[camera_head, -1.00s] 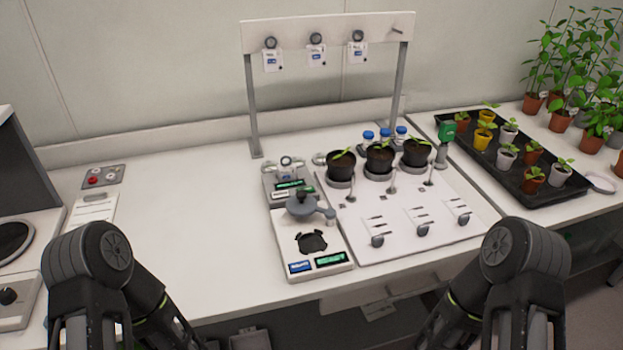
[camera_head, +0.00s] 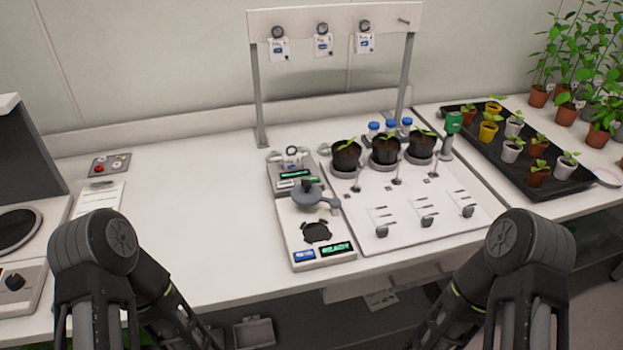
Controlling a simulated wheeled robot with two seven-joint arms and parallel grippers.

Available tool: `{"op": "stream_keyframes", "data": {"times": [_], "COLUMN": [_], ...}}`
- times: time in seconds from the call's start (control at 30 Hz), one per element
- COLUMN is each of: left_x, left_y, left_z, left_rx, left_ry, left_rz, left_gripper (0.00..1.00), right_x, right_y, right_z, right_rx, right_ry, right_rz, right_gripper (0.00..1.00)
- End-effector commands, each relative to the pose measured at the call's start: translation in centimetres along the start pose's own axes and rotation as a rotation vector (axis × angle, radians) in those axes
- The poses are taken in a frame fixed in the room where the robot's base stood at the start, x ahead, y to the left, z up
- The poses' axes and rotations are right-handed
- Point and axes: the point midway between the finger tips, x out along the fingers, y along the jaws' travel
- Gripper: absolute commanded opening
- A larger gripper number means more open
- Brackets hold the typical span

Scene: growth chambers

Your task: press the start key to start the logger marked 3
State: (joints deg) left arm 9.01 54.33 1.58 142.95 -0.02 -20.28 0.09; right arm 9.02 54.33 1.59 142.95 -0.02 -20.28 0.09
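A white reader unit (camera_head: 298,232) stands on the bench, left of the potted plants. It has a dark recessed cradle (camera_head: 317,232), a blue key or label (camera_head: 304,255) and a green display (camera_head: 337,248) that seems to read READY. A grey round-topped part (camera_head: 307,194) sits at its rear. Behind it is a smaller grey unit (camera_head: 292,176) with a lit display and a round device on it. Three round devices with tags hang on the rack: left (camera_head: 278,45), middle (camera_head: 323,42), right (camera_head: 364,40). Their marks are too small to read. Only my arm links show; both grippers are out of view.
A white panel (camera_head: 400,215) holds three dark pots and several small clips. Blue-capped bottles (camera_head: 391,127) and a green-headed tool (camera_head: 453,123) stand behind. A black seedling tray (camera_head: 560,190) is at right. A small button box (camera_head: 110,165) is at left. The left-centre bench is clear.

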Motion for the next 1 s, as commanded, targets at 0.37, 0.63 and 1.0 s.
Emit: {"op": "stream_keyframes", "data": {"times": [0.37, 0.63, 1.0], "left_x": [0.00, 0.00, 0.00], "left_y": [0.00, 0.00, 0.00], "left_z": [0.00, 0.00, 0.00], "left_rx": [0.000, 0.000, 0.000], "left_ry": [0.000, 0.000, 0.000], "left_rz": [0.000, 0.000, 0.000], "left_gripper": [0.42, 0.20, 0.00], "right_x": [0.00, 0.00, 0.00], "right_y": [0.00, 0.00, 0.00], "right_z": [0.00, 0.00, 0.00], "right_rx": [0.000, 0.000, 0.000], "right_ry": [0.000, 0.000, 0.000], "right_rz": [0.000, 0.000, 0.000], "right_gripper": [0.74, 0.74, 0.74]}}
